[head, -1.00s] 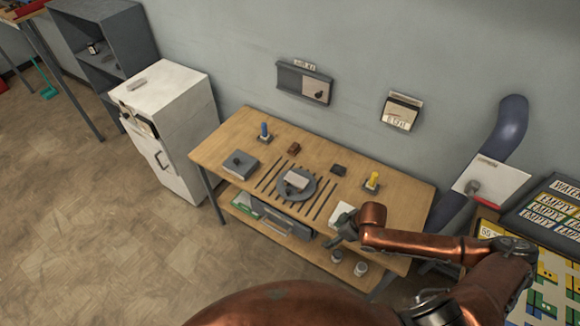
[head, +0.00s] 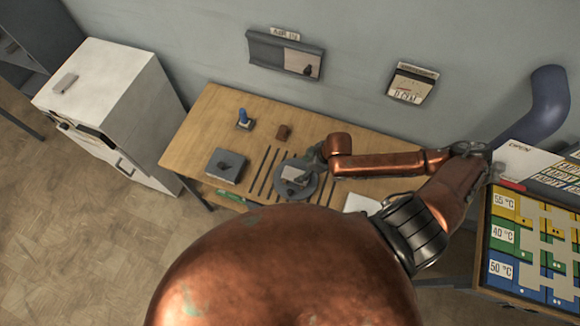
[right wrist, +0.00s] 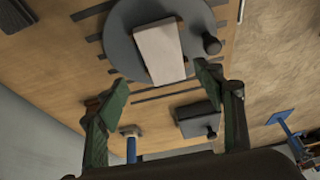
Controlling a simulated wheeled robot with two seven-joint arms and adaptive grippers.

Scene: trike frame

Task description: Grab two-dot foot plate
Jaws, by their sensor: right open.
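A pale rectangular block (head: 294,174) lies on a round grey disc (head: 300,193) on the wooden table. My right gripper (head: 313,160) is at the disc's upper right edge in the head view. In the right wrist view its green fingers (right wrist: 160,80) are spread and empty, with the pale block (right wrist: 160,52) just beyond them; contact is unclear. A dark square box with a knob (head: 225,166) sits left of the disc. My left gripper is not in view.
A blue peg on a small base (head: 243,119) and a brown block (head: 283,132) stand at the table's back. Dark slats (head: 262,168) lie beside the disc. A white cabinet (head: 110,95) stands left; a coloured board (head: 520,240) is at right.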

